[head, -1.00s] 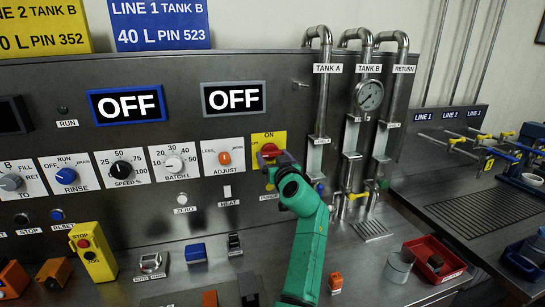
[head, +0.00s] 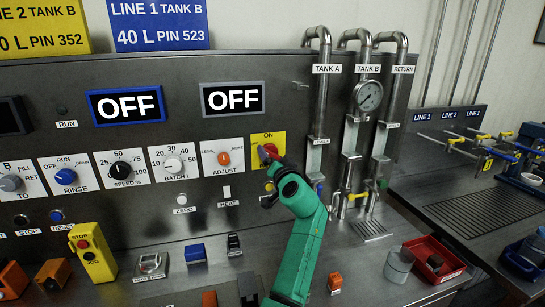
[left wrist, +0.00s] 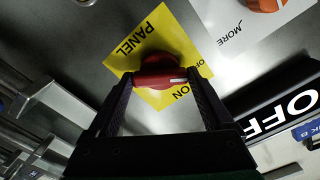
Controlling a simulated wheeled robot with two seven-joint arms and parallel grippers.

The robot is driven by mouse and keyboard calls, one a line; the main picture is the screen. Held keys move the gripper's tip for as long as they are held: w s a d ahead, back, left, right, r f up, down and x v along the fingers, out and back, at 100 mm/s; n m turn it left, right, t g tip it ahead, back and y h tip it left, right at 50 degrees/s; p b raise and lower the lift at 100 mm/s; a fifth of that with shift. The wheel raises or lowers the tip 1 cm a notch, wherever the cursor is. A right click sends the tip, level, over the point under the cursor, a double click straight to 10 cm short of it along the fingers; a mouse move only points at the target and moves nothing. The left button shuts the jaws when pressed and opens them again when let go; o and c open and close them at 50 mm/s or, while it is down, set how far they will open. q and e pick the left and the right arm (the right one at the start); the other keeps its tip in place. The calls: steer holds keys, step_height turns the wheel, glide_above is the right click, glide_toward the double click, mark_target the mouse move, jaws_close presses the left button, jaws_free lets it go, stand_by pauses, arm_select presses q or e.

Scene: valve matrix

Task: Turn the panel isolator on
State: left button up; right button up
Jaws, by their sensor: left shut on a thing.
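The panel isolator is a red rotary knob (head: 264,152) on a yellow plate (head: 280,142) marked ON at its top, right of the two displays. My left gripper (head: 268,160) is at the knob and partly covers it and the lower plate. In the left wrist view its two dark fingers are closed on the sides of the red handle (left wrist: 158,80). The handle's white mark lies toward the printed ON on the yellow plate (left wrist: 128,68); whether it lines up exactly I cannot tell. My right gripper is not in view.
Two displays (head: 125,105) (head: 232,98) read OFF. An ADJUST dial (head: 223,158) sits just left of the isolator. Vertical pipes (head: 321,90) with a gauge (head: 368,96) stand close on the right. A red tray (head: 434,262) and small blocks are on the bench below.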

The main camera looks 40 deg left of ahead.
arm_select(q)
steer(key=m, duration=0.2)
steer(key=m+p, duration=0.2)
steer(key=m, duration=0.1)
steer(key=shift+r+m, duration=0.3)
steer(key=m+p, duration=0.2)
steer(key=m, duration=0.1)
steer(key=shift+m, duration=0.4)
steer(key=shift+m+p, duration=0.5)
steer(key=shift+m, duration=0.4)
steer(key=o, duration=1.1)
steer(key=shift+o, duration=0.2)
steer(key=shift+a+f, duration=0.1)
steer(key=shift+f, duration=0.15)
